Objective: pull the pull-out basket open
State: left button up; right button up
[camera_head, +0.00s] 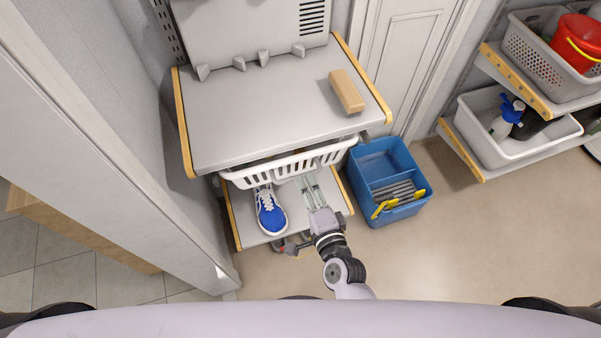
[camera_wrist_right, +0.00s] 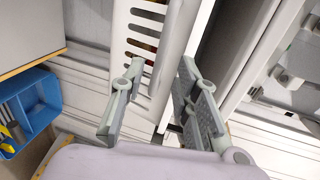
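The white slotted pull-out basket (camera_head: 290,167) sits under the grey worktop, with its front edge showing just past the worktop's front. In the right wrist view the basket's slotted white wall (camera_wrist_right: 150,45) rises between my fingers. My right gripper (camera_head: 309,178) is at the basket's front, right of its middle. In the wrist view the right gripper (camera_wrist_right: 158,82) is open, one finger on each side of the basket's wall. A gap shows on the left finger's side; contact on the other side is unclear. My left gripper is not in view.
A blue and white shoe (camera_head: 270,212) stands on the lower shelf (camera_head: 232,213) below the basket. A blue bin (camera_head: 388,157) stands right of the rack. A wooden block (camera_head: 346,92) lies on the worktop (camera_head: 250,110). Open floor (camera_head: 450,250) lies to the right.

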jog(key=x, duration=0.5)
jog(key=shift+w, duration=0.1)
jog(key=shift+c, duration=0.6)
grip_shut()
